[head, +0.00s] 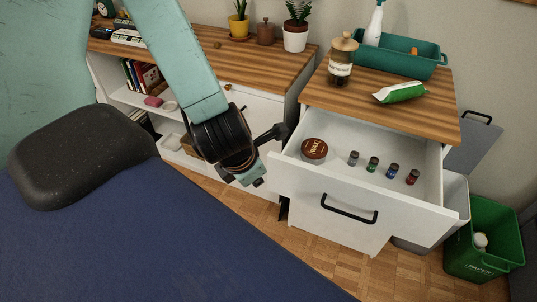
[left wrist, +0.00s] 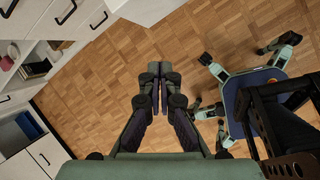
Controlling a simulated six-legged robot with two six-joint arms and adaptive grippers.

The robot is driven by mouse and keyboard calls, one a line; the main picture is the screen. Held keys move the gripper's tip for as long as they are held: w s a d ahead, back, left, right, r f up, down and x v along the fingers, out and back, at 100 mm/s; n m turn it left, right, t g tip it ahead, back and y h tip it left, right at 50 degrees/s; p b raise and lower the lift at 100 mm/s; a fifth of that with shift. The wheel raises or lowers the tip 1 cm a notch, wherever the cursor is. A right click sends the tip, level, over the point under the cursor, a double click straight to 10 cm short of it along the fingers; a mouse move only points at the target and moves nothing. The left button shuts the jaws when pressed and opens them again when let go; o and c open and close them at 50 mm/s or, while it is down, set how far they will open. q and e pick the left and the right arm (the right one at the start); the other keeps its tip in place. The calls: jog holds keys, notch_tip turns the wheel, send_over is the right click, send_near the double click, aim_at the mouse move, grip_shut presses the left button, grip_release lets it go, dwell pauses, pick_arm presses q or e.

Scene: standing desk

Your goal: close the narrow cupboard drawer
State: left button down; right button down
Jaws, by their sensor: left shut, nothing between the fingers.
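The narrow cupboard (head: 386,226) is white with a wooden top. Its upper drawer (head: 300,170) is pulled out and open at the top. In it lie a round brown tin (head: 314,151) and several small bottles (head: 373,164). A black bar handle (head: 348,209) shows on the white front below the drawer's rim. My left gripper (head: 257,181) is left of the drawer's front corner; whether it touches is unclear. In the left wrist view its fingers (left wrist: 158,75) are together and empty, above the floor. My right gripper is not in view.
A jar (head: 342,60), a green packet (head: 400,92) and a teal tray (head: 400,58) stand on the cupboard top. A green bin (head: 484,240) and a grey bin stand at the right. A low shelf unit (head: 260,106) is at the left. Parquet floor (head: 300,265) in front is clear.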

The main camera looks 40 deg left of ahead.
aim_at(268, 178)
pick_arm(q)
jog(key=shift+w+a+f+n+b, duration=0.3)
jog(key=shift+w+f+n+b, duration=0.95)
jog(key=shift+b, duration=1.15)
jog(key=shift+w+a+f+n+b, duration=0.3)
jog(key=shift+w+f+n+b, duration=0.7)
jog(key=shift+f+b, duration=1)
jog(key=shift+w+a+f+n+b, duration=0.3)
jog(key=shift+w+f+n+b, duration=0.8)
jog(key=shift+b, duration=1.7)
jog(key=shift+w+r, duration=0.2)
